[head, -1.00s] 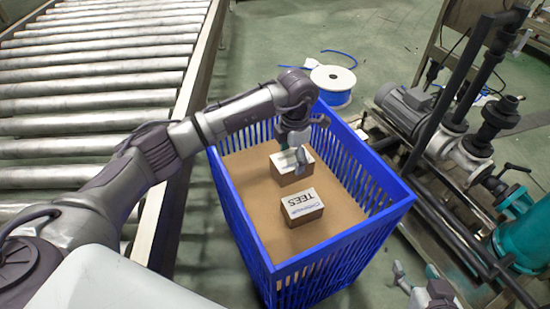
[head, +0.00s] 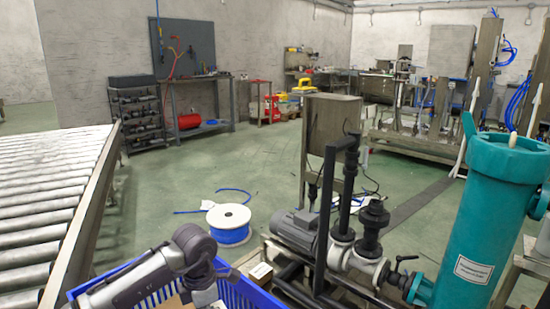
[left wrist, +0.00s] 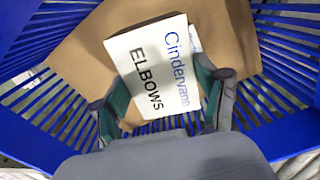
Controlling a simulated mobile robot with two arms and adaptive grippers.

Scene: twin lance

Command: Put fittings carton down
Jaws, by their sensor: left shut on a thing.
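In the left wrist view, a white-topped carton (left wrist: 150,65) marked "Cindervane ELBOWS" sits between the fingers of my left gripper (left wrist: 160,105). The gripper is shut on it. The carton is inside the blue crate, over its brown cardboard base (left wrist: 85,50); whether it touches the base I cannot tell. A pale edge of another thing shows just behind the carton. In the head view, my left arm reaches down into the blue crate (head: 245,292) at the bottom edge; the gripper and carton are hidden there. My right gripper is not in view.
A roller conveyor (head: 50,180) stands left of the crate. A white spool with blue hose (head: 230,222) lies on the floor beyond it. A pump skid (head: 310,235) and a teal filter housing (head: 480,220) stand right. A small box (head: 261,271) shows beside the crate.

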